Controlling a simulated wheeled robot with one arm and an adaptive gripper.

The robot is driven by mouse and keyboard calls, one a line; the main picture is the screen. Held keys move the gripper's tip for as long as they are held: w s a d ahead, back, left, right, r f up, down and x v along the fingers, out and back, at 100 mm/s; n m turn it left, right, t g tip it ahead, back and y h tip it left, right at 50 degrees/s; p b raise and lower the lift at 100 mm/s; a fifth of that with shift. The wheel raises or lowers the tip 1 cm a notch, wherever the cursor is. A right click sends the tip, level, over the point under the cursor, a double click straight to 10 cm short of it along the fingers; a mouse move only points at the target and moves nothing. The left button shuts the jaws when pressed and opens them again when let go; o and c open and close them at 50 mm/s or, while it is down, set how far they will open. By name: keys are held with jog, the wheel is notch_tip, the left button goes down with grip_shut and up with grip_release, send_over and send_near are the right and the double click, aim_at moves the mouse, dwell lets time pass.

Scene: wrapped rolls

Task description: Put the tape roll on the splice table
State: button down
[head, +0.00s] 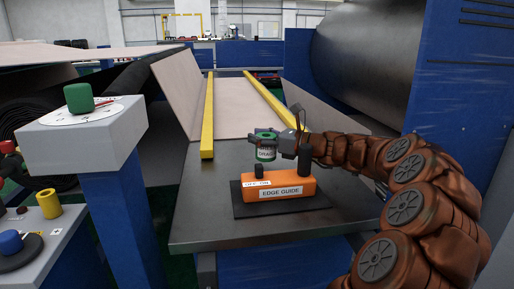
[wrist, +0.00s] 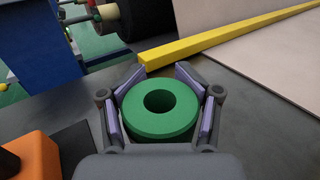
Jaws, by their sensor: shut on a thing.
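The tape roll is a green ring with a central hole and a white label; it shows in the head view (head: 266,154) and from above in the wrist view (wrist: 139,119). My gripper (head: 265,138) is shut around its sides, with a finger on each side in the wrist view (wrist: 161,82). I cannot tell whether the roll's bottom touches the top.
An orange edge guide box (head: 283,192) with a black knob sits on a dark mat (head: 253,210) on the table. Two yellow bars (head: 208,118) run back along a pale sheet (head: 232,112). A grey console (head: 84,140) stands left. The table's left part is clear.

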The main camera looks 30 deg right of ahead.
notch_tip(320, 180, down, 3)
jog(key=shift+r+b, duration=0.2)
jog(key=shift+b, duration=0.1)
jog(key=shift+c, duration=1.2)
grip_release()
jog(key=shift+s+d+r, duration=0.1)
jog(key=shift+s+d, duration=0.1)
jog(key=shift+s, duration=0.05)
jog(key=p+v, duration=0.2)
jog(key=v, duration=0.9)
jog(key=shift+s+d+p, duration=0.1)
jog(key=shift+s+p, duration=0.1)
jog(key=shift+p, duration=0.15)
